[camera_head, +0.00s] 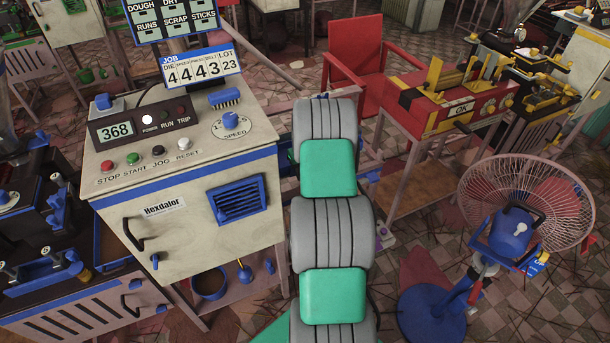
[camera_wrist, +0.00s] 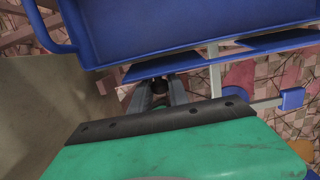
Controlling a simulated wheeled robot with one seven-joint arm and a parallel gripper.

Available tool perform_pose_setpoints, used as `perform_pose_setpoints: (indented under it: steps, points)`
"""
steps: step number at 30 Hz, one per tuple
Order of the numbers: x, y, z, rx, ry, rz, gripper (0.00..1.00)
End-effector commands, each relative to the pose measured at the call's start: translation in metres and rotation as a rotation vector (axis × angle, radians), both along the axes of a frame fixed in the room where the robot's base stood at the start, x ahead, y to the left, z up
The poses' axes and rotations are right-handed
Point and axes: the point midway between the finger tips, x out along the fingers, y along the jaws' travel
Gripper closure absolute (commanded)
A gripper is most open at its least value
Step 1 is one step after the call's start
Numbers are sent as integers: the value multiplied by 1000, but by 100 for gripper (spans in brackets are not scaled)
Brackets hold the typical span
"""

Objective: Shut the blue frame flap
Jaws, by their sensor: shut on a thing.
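In the wrist view a broad blue panel (camera_wrist: 190,28) fills the top. Below it a narrower blue plate (camera_wrist: 160,66) lies at a slant; I cannot tell for certain which of these is the flap. My gripper (camera_wrist: 160,88) reaches in under the narrow plate, its two grey fingers close together around a small dark knob-like piece (camera_wrist: 160,84). The contact itself is in shadow. In the head view my own arm hides the gripper and the flap; only bits of blue frame (camera_head: 263,62) show beside it.
A cream control cabinet (camera_head: 190,190) with a blue vent stands close left of my arm. A red and yellow bench unit (camera_head: 450,105) and a red chair (camera_head: 358,60) are behind to the right. A caged fan (camera_head: 525,205) on a blue stand is at the right.

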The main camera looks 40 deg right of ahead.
Motion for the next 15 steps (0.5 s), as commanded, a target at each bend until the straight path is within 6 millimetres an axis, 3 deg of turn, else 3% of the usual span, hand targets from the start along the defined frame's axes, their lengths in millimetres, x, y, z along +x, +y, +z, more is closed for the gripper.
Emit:
perform_pose_setpoints:
  steps: [15]
  points:
    - [10, -3, 5, 56, 191, 3, 100]
